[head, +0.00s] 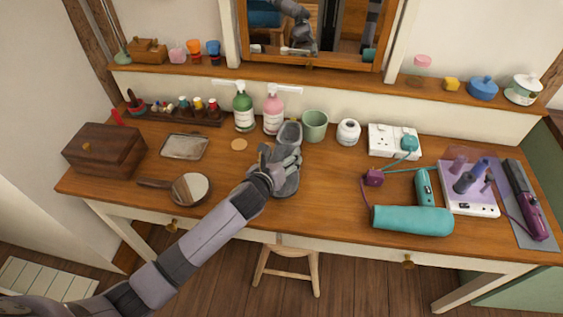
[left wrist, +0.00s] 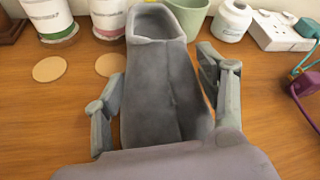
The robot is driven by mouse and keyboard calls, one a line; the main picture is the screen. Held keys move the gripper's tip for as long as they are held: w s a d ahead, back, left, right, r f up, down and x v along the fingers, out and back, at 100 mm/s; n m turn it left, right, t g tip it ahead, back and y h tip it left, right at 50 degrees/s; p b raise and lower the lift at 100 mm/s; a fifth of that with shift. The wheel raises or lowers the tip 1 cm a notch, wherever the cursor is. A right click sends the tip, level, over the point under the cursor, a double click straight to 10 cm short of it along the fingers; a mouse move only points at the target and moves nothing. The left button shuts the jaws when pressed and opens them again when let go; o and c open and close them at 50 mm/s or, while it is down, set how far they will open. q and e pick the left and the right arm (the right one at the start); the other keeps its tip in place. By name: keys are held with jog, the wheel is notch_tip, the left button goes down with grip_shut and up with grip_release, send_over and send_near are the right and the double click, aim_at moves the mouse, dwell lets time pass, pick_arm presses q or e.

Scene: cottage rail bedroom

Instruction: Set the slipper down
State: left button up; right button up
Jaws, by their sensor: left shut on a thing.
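The grey slipper (head: 288,184) is at the middle of the wooden dressing table (head: 330,185), its opening toward the back. My left gripper (head: 279,162) is around the slipper and shut on it, covering part of it in the head view. In the left wrist view the slipper (left wrist: 165,85) lies between the two fingers (left wrist: 160,88), sole side hidden. The slipper is at or very close to the tabletop; I cannot tell whether it touches. My right gripper is not in view.
Green (head: 243,110) and pink (head: 273,112) pump bottles, a green cup (head: 314,126) and a white jar (head: 348,132) stand behind the slipper. A round coaster (head: 239,144) and a hand mirror (head: 189,188) lie left. A teal hairdryer (head: 411,220) lies right. Bare wood shows between.

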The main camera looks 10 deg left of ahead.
pick_arm(q)
jog(key=shift+f, duration=0.85)
jog(key=o, duration=1.2)
